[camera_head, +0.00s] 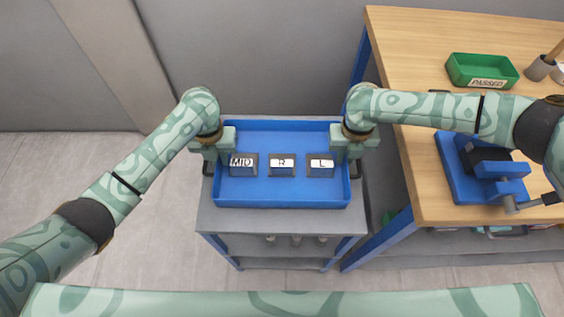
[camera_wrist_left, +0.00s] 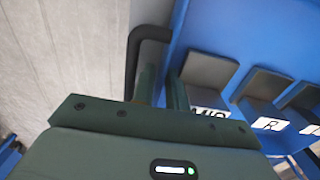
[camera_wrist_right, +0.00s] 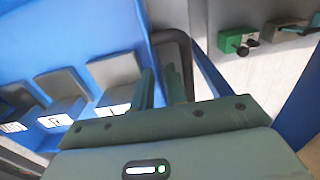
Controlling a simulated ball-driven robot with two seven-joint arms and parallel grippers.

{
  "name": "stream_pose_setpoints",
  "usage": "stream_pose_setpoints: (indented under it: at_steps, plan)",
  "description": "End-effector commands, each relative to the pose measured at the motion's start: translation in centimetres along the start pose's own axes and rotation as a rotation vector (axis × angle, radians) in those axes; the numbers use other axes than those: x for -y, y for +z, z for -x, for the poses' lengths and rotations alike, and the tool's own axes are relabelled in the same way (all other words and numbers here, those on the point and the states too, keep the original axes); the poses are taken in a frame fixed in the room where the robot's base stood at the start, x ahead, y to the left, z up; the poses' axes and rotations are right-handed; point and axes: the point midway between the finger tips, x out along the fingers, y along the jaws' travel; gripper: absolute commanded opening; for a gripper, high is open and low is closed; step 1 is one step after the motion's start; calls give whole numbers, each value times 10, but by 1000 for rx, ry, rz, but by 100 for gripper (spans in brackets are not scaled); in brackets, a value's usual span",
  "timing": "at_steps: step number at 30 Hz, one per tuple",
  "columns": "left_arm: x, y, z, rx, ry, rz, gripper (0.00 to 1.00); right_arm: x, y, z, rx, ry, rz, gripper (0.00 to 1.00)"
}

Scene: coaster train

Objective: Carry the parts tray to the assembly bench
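The blue parts tray (camera_head: 284,197) sits level on a grey cart. Three grey blocks in it carry white labels: the MID block (camera_head: 244,165), the R block (camera_head: 281,165) and the L block (camera_head: 320,166). My left gripper (camera_head: 212,150) is at the tray's left side, by the left dark handle (camera_wrist_left: 136,60). My right gripper (camera_head: 354,150) is at the right side, by the right dark handle (camera_wrist_right: 184,60). Each wrist view shows two fingers a small gap apart, close beside the handle bar. Whether they grip anything is unclear. The assembly bench (camera_head: 440,60) stands to the right.
The cart (camera_head: 220,222) has lower shelves and stands close beside the bench leg (camera_head: 385,240). On the bench are a green PASSED bin (camera_head: 482,70), a blue fixture (camera_head: 452,170) and a cup (camera_head: 540,68). Floor is clear at left. A wall stands behind.

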Motion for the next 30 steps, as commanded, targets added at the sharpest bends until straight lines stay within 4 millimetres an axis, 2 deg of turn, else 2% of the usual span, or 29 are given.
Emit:
stream_pose_setpoints:
  at_steps: [12,14,30]
  plan:
    - [0,0,-7,0,0,-1,15,0,0,-6,1,0,1,15]
    - [0,0,-6,0,0,-1,0,0,0,-6,1,0,1,0]
    - [0,0,-6,1,0,-1,0,0,0,-6,1,-1,0,0]
